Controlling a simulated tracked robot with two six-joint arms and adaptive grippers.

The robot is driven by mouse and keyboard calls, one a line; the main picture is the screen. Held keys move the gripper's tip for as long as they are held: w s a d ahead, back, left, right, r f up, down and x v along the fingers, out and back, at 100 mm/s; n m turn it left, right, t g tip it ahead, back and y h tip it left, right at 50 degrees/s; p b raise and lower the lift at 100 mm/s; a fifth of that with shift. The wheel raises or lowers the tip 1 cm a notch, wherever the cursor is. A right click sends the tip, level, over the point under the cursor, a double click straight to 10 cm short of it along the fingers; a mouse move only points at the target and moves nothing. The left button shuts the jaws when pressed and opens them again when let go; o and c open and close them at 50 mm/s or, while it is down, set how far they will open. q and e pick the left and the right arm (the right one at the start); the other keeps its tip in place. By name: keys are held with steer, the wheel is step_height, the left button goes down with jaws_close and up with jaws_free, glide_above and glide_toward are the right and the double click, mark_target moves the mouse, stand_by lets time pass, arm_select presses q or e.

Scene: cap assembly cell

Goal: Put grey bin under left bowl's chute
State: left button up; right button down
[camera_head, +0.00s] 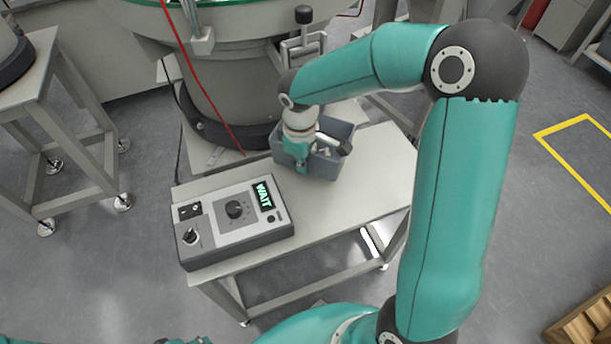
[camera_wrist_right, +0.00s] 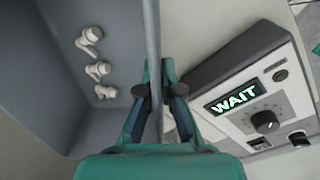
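The grey bin (camera_head: 333,163) stands on the bench beside the base of a large bowl machine (camera_head: 235,85). Several pale parts lie inside it, clearer in the right wrist view. My right gripper (camera_head: 300,165) reaches down at the bin's near left side. In the right wrist view my right gripper (camera_wrist_right: 157,75) has one finger on each side of the bin's wall (camera_wrist_right: 153,35), and the fingertips look closed on it. A teal and dark piece at the bottom edge of the head view may be my left gripper (camera_head: 185,341), mostly cut off. The bowl's chute is not clearly visible.
A control box (camera_head: 235,222) reading WAIT sits on the bench (camera_head: 385,165) left of the bin. The bench's right part is clear. Another machine (camera_head: 12,50) stands on a frame at the far left. A wooden crate (camera_head: 590,325) is at the lower right.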

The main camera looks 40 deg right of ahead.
mark_target(303, 185)
steer(key=shift+f+b, duration=0.4)
steer(key=shift+f, duration=2.4)
steer(key=shift+f, duration=0.15)
steer(key=c, duration=1.3)
jaws_free()
steer(key=shift+r, duration=0.3)
steer(key=r, duration=0.4)
steer(key=r+p, duration=0.1)
steer(key=r, duration=0.2)
steer(key=r+p, duration=0.1)
steer(key=r, duration=0.3)
steer(key=shift+s+a+r, duration=0.15)
steer(key=shift+a+r, duration=0.2)
steer(key=shift+a, duration=0.05)
